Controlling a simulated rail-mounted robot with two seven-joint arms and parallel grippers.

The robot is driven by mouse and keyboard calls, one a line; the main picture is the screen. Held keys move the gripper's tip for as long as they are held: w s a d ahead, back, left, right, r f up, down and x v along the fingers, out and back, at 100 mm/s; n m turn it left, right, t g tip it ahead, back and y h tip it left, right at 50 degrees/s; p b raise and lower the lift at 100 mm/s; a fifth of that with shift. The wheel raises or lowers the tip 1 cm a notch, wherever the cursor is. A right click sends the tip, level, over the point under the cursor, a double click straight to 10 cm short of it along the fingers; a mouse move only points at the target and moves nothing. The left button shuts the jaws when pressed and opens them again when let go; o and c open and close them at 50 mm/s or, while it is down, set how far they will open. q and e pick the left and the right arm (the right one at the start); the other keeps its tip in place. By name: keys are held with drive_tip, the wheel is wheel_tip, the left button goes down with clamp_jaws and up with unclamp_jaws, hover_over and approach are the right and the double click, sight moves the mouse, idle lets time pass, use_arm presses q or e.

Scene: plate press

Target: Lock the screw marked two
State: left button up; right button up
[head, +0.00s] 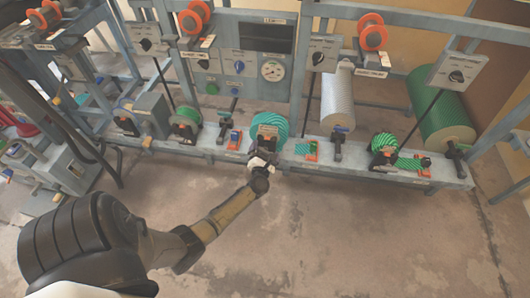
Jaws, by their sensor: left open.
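My left arm reaches up from the bottom left. Its gripper (263,163) is at the front edge of the machine's long grey bench, just below a teal ribbed roller (270,124). The gripper is open, but its fingers are small and partly lost against dark parts behind them. I see no object clearly between them. Several dark clamp-like fittings stand along the bench, one to the right of the gripper (337,140) and one to the left (224,127). The number marks are too small to read, so I cannot tell which screw is marked two. My right gripper is not in view.
A control panel (241,70) with a gauge (272,71) stands behind the bench. A white roller (337,98) and a large green roller (440,110) are to the right. Orange-red wheels (372,37) sit on the upper rail. The concrete floor (360,240) in front is clear.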

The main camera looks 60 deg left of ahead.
use_arm(q)
drive_tip(key=c, duration=0.9)
drive_tip(key=shift+r, duration=0.1)
